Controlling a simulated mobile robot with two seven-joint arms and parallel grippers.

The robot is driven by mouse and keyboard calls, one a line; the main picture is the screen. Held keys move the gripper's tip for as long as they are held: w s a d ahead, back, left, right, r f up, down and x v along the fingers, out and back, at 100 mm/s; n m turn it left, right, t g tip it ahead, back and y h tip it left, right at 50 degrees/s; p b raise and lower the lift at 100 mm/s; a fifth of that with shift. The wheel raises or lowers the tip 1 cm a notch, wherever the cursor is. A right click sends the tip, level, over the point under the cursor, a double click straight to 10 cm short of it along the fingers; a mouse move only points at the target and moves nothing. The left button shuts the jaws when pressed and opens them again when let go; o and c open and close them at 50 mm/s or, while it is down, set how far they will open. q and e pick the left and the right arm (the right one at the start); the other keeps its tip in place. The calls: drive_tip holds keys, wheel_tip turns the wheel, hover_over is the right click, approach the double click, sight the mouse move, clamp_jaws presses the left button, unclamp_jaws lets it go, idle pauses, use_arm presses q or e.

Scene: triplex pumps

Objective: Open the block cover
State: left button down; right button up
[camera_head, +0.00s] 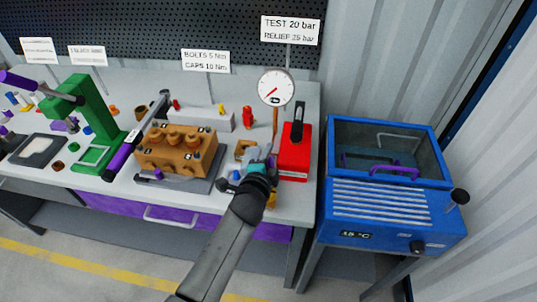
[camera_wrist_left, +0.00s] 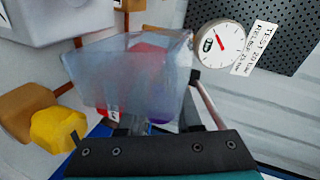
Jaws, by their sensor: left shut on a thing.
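My left gripper (camera_head: 267,161) is at the right end of the bench, just left of the red box. In the left wrist view a translucent grey piece (camera_wrist_left: 130,75) fills the space in front of the gripper, which is shut on it. It hides the fingertips, and I cannot tell whether it is the block cover. The brass pump block (camera_head: 180,148), with several round caps on top, sits on a dark plate to the left of the gripper, apart from it. My right gripper is not in view.
A red box (camera_head: 294,152) stands close right of the gripper, with a pressure gauge (camera_head: 276,88) behind it. A yellow part (camera_wrist_left: 58,130) is near the gripper. A green press (camera_head: 88,120) stands left, and a blue bath (camera_head: 390,190) stands right of the bench.

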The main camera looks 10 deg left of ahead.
use_arm(q)
drive_tip(key=c, duration=0.6)
unclamp_jaws()
